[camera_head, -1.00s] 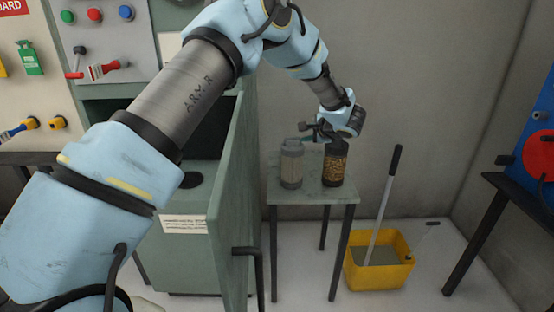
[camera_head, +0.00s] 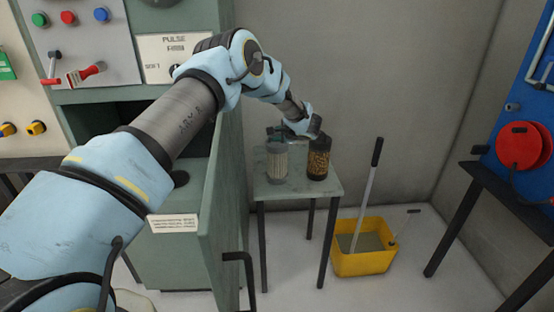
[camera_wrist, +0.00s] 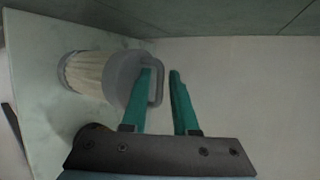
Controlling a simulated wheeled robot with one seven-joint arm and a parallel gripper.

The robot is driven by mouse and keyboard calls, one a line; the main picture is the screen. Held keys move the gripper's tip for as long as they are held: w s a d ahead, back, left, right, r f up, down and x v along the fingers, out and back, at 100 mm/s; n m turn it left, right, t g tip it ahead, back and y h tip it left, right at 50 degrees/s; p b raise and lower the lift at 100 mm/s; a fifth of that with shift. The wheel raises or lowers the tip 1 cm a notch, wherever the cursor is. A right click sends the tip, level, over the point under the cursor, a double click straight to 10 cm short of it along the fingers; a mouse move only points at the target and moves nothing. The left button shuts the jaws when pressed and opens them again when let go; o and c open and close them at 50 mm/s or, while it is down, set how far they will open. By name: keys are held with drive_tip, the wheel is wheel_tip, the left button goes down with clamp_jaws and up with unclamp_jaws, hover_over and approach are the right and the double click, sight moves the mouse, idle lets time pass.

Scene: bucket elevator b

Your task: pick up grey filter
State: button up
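The grey filter (camera_head: 276,160) stands on the small table, a pale ribbed cylinder with a grey cap. In the wrist view the filter (camera_wrist: 88,75) appears on its side, and its grey loop handle (camera_wrist: 157,84) points toward my fingers. My gripper (camera_wrist: 162,74) is open, with two teal fingers. The left finger overlaps the handle loop, and the handle's outer bar shows between the fingers. I cannot tell whether either finger touches it. In the head view my gripper (camera_head: 283,131) is just above the filter's top, partly hidden by the wrist.
A dark jar with brown contents (camera_head: 318,160) stands right beside the filter on the small table (camera_head: 290,190). A yellow bucket (camera_head: 362,262) with a mop handle is on the floor to the right. A green cabinet door (camera_head: 225,200) stands open at left. A wall is behind.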

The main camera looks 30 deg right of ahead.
clamp_jaws()
drive_tip(key=shift+w, duration=0.1)
idle(1.4)
